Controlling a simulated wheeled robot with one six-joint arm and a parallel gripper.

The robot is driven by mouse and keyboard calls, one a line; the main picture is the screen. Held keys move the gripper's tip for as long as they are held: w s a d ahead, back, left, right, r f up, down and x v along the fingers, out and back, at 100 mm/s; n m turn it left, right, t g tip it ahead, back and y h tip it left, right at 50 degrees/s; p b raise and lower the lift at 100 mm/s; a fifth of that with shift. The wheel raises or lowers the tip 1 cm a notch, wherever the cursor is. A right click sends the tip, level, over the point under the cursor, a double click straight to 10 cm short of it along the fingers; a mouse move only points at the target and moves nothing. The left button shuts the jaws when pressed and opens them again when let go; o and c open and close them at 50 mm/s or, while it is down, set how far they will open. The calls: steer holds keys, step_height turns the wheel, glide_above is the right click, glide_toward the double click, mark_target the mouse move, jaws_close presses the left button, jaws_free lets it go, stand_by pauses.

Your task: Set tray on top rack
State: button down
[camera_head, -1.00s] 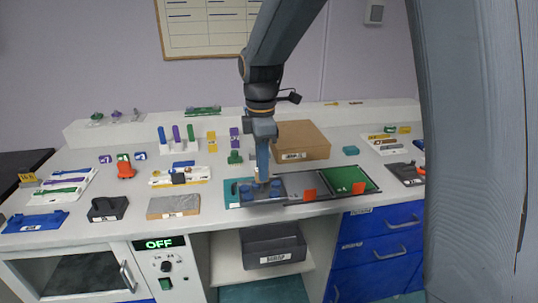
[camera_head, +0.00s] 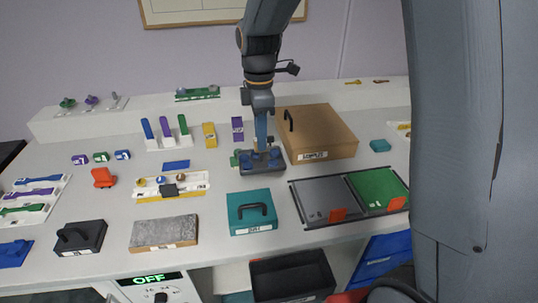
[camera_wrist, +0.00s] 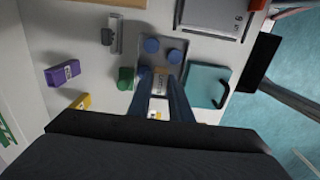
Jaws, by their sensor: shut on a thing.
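My gripper (camera_head: 261,148) points down and is shut on a small dark grey tray (camera_head: 262,169) that carries blue round pieces. In the wrist view the fingers (camera_wrist: 165,90) reach to the near edge of the tray (camera_wrist: 163,58), where a small label sits between them. I cannot tell whether the tray touches the bench. It is behind the teal case (camera_head: 252,224) in the head view. A raised white ledge (camera_head: 330,99) runs along the back of the bench; nothing in view is clearly marked as the top rack.
A brown box (camera_head: 316,133) stands close on the right of the tray. A black-framed panel (camera_head: 322,202) with grey and green halves lies in front of it. Purple and yellow blocks (camera_head: 209,135) stand to the left. A black bin (camera_head: 290,275) is below the bench edge.

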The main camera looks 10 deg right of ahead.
mark_target(261, 158)
steer(key=shift+f+p, duration=0.7)
steer(key=shift+f, duration=2.8)
steer(key=c, duration=1.6)
jaws_free()
steer(key=shift+f, duration=0.1)
